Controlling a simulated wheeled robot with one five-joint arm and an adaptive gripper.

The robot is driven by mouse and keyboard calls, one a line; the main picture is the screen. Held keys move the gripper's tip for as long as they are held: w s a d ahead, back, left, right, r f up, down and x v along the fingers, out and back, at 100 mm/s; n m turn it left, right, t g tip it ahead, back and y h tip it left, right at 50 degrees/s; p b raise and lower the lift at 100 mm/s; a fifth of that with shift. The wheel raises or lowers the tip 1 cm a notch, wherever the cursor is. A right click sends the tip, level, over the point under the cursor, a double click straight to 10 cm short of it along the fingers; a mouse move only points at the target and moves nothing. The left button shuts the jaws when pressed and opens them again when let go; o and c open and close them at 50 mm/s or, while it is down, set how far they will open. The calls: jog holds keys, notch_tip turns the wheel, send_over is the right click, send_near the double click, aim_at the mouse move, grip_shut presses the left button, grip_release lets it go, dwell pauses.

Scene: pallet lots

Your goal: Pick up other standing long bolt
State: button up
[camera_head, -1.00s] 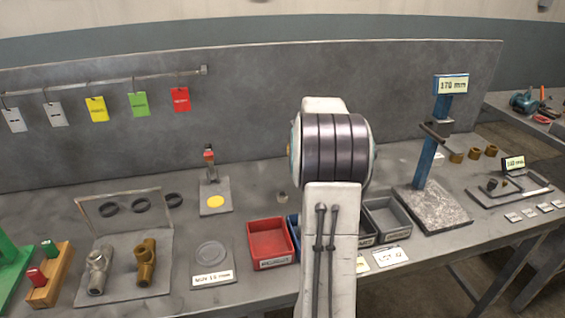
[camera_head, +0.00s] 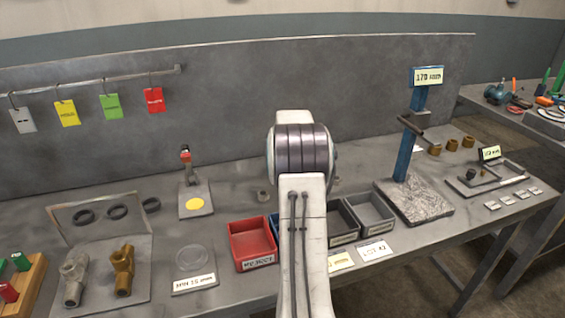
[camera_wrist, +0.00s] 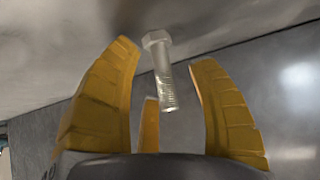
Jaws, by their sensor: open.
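A silver long bolt (camera_wrist: 165,75) with a hex head shows in the wrist view, its head at the top of the picture against the grey surface and its threaded end toward my palm. My gripper (camera_wrist: 164,54) is open, with yellow fingers to the left and right of the bolt. Gaps show between the bolt and both side fingers. A third finger shows behind, low and left of the bolt. In the head view my arm hides the gripper and this bolt.
A red bin (camera_head: 231,232) and a grey bin (camera_head: 392,217) flank my arm. The blue post (camera_head: 410,150) on its slab stands to the right. A plate with a yellow disc (camera_head: 183,211) lies to the left. A grey panel (camera_head: 240,75) runs along the back.

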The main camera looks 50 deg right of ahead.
grip_shut()
dwell(0.6)
